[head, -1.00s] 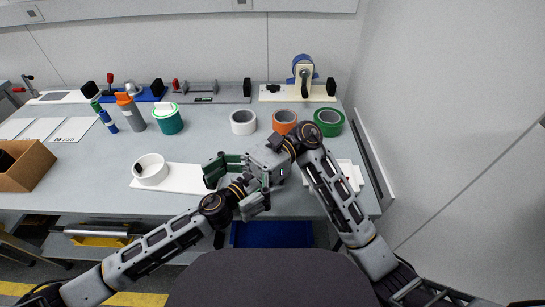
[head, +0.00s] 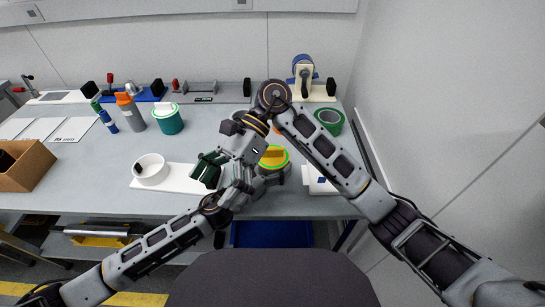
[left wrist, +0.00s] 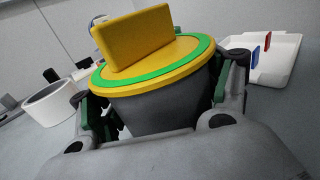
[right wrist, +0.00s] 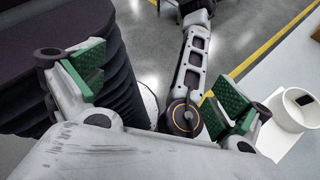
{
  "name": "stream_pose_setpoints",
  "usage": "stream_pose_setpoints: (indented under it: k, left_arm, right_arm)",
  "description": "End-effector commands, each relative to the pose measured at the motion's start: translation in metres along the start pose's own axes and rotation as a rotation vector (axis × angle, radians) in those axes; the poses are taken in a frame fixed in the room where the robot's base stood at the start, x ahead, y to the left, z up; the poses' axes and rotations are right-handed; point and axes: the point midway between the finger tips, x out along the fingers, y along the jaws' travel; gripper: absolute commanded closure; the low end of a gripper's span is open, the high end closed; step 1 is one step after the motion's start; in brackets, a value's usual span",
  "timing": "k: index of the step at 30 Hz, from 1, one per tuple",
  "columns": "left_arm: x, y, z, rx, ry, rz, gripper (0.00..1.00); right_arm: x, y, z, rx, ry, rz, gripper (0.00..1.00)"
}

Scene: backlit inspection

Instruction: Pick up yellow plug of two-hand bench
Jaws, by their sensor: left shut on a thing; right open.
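The yellow plug (head: 273,158) has a yellow block handle, a green ring and a dark tapered body. In the left wrist view the plug (left wrist: 150,60) stands slightly tilted between the fingers. My left gripper (head: 268,180) is shut on its dark body; the left wrist view shows the fingers (left wrist: 165,115) on both sides. I cannot tell whether the plug touches the bench. My right gripper (head: 208,168) is open and empty, left of the plug; its green pads (right wrist: 160,85) are wide apart in the right wrist view.
A white ring on a white board (head: 195,180) lies left of my right gripper. A white tray (head: 318,182) is right of the plug, near my right arm. A cardboard box (head: 24,166) is far left.

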Motion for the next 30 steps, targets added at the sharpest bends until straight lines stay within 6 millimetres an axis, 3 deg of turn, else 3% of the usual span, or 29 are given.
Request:
stream_pose_setpoints:
  k: [1,17,30]
  left_arm:
    - [-0.001,-0.001,-0.007,-0.003,0.012,0.0,0.51]
    - [-0.001,-0.001,-0.007,-0.003,0.011,0.0,0.51]
    - [-0.001,0.0,-0.007,-0.003,0.011,0.001,0.51]
  right_arm:
    - [-0.002,-0.002,-0.002,0.009,0.032,-0.005,0.0]
    - [-0.024,-0.024,-0.021,0.132,0.341,-0.08,0.0]
    - [-0.061,-0.039,-0.038,0.253,0.585,-0.19,0.0]
